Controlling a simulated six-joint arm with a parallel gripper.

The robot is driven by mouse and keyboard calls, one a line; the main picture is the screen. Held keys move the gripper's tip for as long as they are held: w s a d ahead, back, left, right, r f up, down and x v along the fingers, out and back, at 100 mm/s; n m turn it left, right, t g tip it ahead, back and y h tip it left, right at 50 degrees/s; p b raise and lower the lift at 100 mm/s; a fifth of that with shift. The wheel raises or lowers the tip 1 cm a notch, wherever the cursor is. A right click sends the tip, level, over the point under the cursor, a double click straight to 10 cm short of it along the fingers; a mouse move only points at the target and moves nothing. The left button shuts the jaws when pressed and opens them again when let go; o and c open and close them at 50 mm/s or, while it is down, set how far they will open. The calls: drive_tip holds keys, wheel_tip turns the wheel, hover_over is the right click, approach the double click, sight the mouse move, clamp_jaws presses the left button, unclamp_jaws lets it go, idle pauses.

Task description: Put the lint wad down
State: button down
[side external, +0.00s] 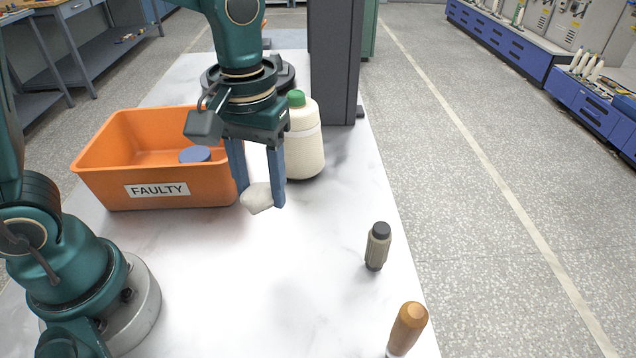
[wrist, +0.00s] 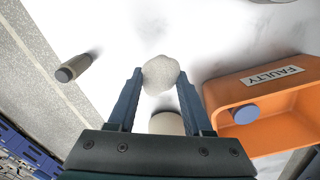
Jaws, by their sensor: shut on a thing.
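The lint wad (side external: 257,198) is a small off-white lump held between the fingertips of my gripper (side external: 262,200). The wad also shows in the wrist view (wrist: 160,74), pinched between the two blue fingers of my gripper (wrist: 160,80). In the side view it hangs in front of the orange bin's right end, near the white table top. I cannot tell whether it touches the table.
The orange bin (side external: 157,191) labelled FAULTY stands at left with a blue round thing (side external: 195,154) inside. A cream bottle with a green cap (side external: 306,140) stands behind my gripper. A dark-capped small bottle (side external: 377,247) and a wooden-handled tool (side external: 408,326) stand at right. The front middle is clear.

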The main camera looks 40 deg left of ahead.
hover_over(311, 303)
wheel_tip(311, 303, down, 7)
drive_tip(key=shift+s+r, duration=0.1)
drive_tip(key=shift+r, duration=0.05)
drive_tip(key=shift+f, duration=1.95)
drive_tip(key=shift+f, duration=0.1)
drive_tip(key=shift+c, duration=1.6)
unclamp_jaws()
